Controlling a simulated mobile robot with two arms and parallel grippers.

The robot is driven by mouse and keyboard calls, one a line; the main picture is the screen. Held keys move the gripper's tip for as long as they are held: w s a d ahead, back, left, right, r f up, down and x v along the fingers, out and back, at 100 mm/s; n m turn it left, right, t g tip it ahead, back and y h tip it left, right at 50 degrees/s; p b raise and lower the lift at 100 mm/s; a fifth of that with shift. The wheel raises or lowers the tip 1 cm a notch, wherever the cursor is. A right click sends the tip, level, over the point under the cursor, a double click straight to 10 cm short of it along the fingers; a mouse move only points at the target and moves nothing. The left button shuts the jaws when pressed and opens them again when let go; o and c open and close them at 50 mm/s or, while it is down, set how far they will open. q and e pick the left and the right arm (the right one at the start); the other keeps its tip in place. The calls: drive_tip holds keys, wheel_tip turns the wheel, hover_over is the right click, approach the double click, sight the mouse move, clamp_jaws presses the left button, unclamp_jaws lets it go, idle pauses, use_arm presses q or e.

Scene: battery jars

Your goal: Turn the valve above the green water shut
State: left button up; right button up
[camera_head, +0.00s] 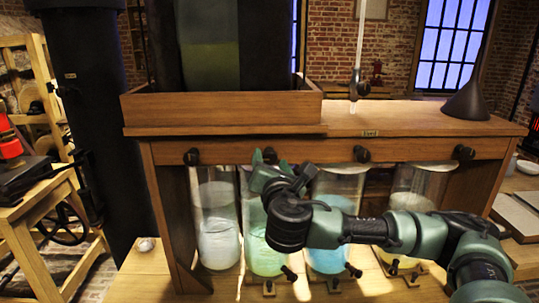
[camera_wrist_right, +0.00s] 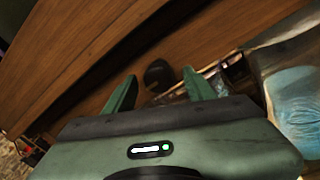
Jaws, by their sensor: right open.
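The jar of green water (camera_head: 262,240) stands second from the left under the wooden cabinet. Its black valve knob (camera_head: 270,154) sits on the cabinet front above it, partly hidden by my right gripper (camera_head: 268,168). In the right wrist view the open green fingers (camera_wrist_right: 160,88) stand to either side of a dark round knob (camera_wrist_right: 159,75), with a gap on both sides; I cannot tell how far in front of it they are. They do not hold it. My left gripper is not in view.
Other jars hold whitish (camera_head: 217,230), blue (camera_head: 328,250) and pale yellowish (camera_head: 412,200) liquid. Further black knobs sit above them (camera_head: 191,157) (camera_head: 362,154) (camera_head: 463,152). A wooden tray (camera_head: 225,108) and a black funnel (camera_head: 468,100) stand on the cabinet. Small taps (camera_head: 290,273) stick out below the jars.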

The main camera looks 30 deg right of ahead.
drive_tip(key=shift+x, duration=1)
clamp_jaws()
drive_tip(key=shift+a+f+m+b, duration=0.1)
drive_tip(key=shift+f+m+b, duration=0.15)
drive_tip(key=shift+m+b, duration=1)
drive_tip(key=m+b, duration=0.3)
drive_tip(key=m, duration=0.3)
drive_tip(key=shift+h, duration=0.3)
drive_tip(key=m+b, duration=0.2)
drive_tip(key=m, duration=0.2)
drive_tip(key=shift+r+m, duration=0.15)
drive_tip(key=shift+m, duration=0.2)
drive_tip(key=m+h+b, duration=0.1)
drive_tip(key=m, duration=0.4)
drive_tip(key=shift+r, duration=0.15)
drive_tip(key=shift+m+b, duration=0.3)
drive_tip(key=shift+m, duration=0.2)
